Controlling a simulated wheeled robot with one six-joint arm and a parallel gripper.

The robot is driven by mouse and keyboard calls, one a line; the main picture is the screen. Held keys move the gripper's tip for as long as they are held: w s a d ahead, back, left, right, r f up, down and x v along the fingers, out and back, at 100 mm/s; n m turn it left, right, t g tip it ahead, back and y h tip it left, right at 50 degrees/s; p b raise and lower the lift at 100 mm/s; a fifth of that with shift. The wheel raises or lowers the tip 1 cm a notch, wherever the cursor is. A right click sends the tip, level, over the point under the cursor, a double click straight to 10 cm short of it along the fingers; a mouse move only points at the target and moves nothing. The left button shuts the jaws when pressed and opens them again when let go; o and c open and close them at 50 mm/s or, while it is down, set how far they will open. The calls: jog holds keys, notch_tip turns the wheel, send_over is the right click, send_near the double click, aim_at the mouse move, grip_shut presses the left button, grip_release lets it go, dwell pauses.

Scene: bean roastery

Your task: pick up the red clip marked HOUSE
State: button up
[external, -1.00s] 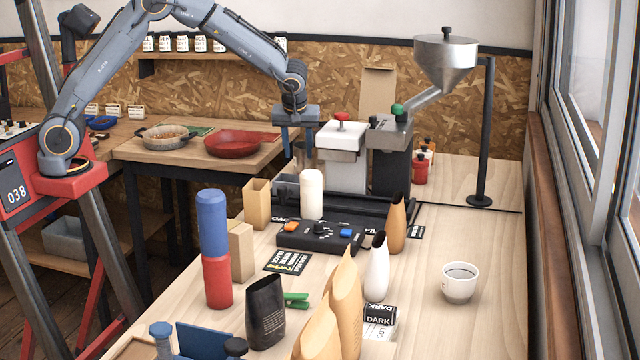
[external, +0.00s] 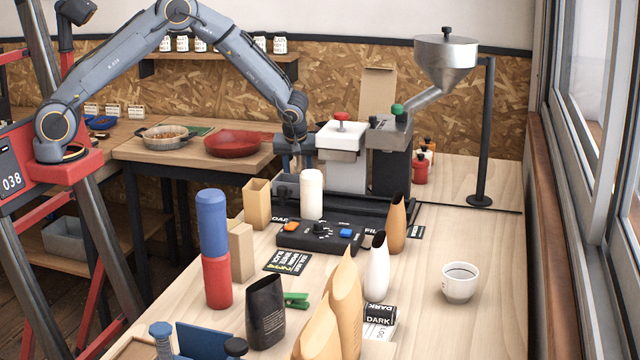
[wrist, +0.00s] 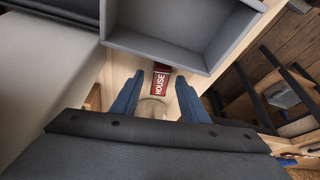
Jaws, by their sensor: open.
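The red clip marked HOUSE (wrist: 161,84) lies on the pale wooden tabletop in the wrist view, beside the wall of a grey bin. My gripper (wrist: 158,77) is open, with its two blue fingers on either side of the clip in the picture. I cannot tell the remaining height between the fingertips and the clip. A round beige thing (wrist: 151,108) shows between the fingers, nearer the palm. In the external view my gripper (external: 288,163) points down at the bench's far left edge. The clip is hidden there.
The grey bin (wrist: 172,62) stands very close to the clip; in the external view the bin (external: 287,188) is behind the tan box (external: 257,203). The white grinder (external: 341,140) stands right of my gripper. A green clip (external: 296,300) lies at the front.

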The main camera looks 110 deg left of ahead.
grip_shut()
jog(key=shift+r, duration=0.1)
dwell(0.3)
